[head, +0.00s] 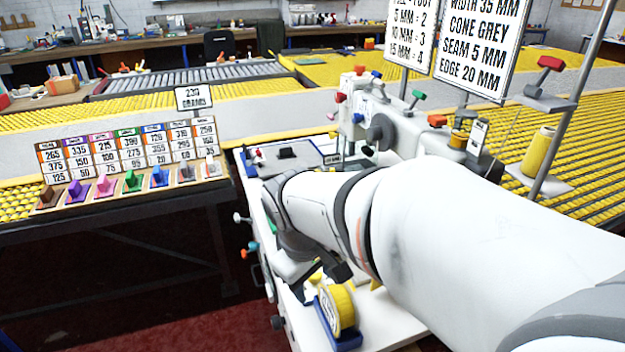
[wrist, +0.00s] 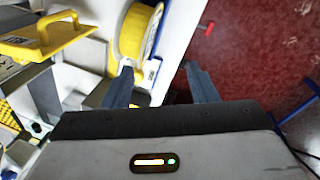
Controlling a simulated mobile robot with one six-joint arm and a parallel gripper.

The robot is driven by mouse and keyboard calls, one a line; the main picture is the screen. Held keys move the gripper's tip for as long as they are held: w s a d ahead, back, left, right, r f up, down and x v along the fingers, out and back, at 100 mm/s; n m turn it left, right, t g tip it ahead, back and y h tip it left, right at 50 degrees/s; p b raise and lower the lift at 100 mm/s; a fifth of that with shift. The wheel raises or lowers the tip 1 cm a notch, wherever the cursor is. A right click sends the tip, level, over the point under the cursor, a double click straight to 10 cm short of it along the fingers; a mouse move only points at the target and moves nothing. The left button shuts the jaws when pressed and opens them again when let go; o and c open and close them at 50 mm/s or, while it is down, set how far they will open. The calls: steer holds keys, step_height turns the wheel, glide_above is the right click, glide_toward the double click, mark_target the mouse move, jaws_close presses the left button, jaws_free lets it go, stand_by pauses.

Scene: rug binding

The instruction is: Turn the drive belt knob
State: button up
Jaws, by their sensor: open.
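My gripper (wrist: 160,78) is open in the wrist view, with two dark fingers apart and nothing between them. It is above the machine table's edge, beside a yellow roll (wrist: 136,32). In the head view my arm hides much of the table. No knob is legibly marked as the drive belt knob. A dark round wheel (head: 381,132) is on the grey machine head. A black knob (head: 277,322), a white knob (head: 239,217) and an orange knob (head: 246,253) stick out from the table's left side. A small red knob (wrist: 207,28) shows over the floor in the wrist view.
The yellow roll also shows on a blue holder in the head view (head: 341,308). A yellow handled piece (wrist: 42,36) is left of my gripper. A rack of coloured blocks with number cards (head: 130,160) stands on the left. Red floor (head: 170,325) lies open below it.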

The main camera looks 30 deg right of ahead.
steer(key=w+d+f+n+g+h+b, duration=0.25)
steer(key=w+d+n+h, duration=0.45)
steer(key=d, duration=0.4)
steer(key=w+d+f+n+g+h+b, duration=0.15)
steer(key=w+d+f+n+h, duration=0.25)
steer(key=w+d+n, duration=0.65)
steer(key=shift+m, duration=0.65)
steer(key=x, duration=0.4)
steer(key=s+x, duration=0.1)
steer(key=x, duration=0.3)
steer(key=s+r+x, duration=0.1)
steer(key=x, duration=0.4)
steer(key=shift+s, duration=0.2)
steer(key=shift+r, duration=0.1)
steer(key=c, duration=0.9)
steer(key=shift+a, duration=0.15)
steer(key=shift+c, duration=0.4)
